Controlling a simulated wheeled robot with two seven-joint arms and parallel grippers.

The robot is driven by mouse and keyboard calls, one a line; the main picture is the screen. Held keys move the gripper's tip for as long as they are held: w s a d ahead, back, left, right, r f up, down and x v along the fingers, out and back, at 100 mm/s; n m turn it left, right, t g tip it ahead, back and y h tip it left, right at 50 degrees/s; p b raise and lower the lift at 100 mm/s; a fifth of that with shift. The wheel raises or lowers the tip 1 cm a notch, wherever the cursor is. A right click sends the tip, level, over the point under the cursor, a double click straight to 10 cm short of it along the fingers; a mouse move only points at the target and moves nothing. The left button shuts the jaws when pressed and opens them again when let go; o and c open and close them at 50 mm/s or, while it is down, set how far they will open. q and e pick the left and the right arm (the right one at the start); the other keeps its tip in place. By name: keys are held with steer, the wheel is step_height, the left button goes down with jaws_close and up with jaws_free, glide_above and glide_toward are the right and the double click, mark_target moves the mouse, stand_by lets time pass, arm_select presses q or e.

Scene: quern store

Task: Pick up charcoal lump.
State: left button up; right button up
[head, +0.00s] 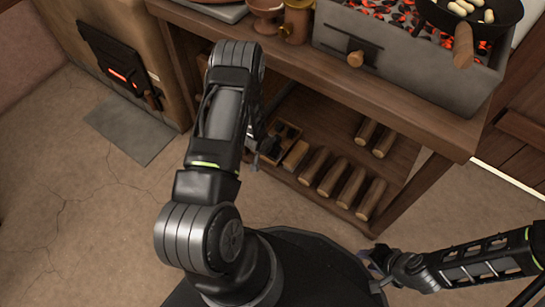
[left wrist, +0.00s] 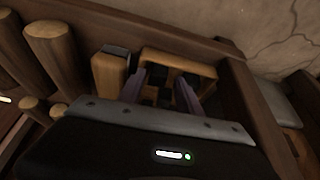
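A small wooden box (head: 297,128) with dark contents, possibly charcoal lumps, sits on the lower shelf of the wooden table. In the left wrist view, the box (left wrist: 190,63) lies just beyond my left fingers, and dark lumps (left wrist: 168,88) show between them. Which one is the charcoal lump is too dark to tell. My left gripper (left wrist: 161,88) is open, with its two fingers apart at the box, and nothing is clearly held. In the head view it is mostly hidden by its own arm. My right gripper (head: 374,262) is at the lower right, far from the box; its fingers are unclear.
Several wooden logs (head: 331,177) lie on the shelf right of the box. A wooden block with a dark top (left wrist: 108,72) stands beside the box. Above is the tabletop with a grey brazier (head: 400,66) of glowing coals and a pan (head: 478,18). A stove (head: 108,60) stands left.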

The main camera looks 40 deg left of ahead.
arm_select(q)
steer(key=shift+s+f, duration=0.2)
steer(key=shift+f, duration=0.3)
steer(key=shift+s+f, duration=0.2)
steer(key=shift+f, duration=0.25)
steer(key=c, duration=0.3)
steer(key=shift+f, duration=0.45)
steer(key=shift+c, duration=0.8)
steer(key=shift+w+d+r, duration=0.1)
steer(key=shift+d+r, duration=0.1)
jaws_close()
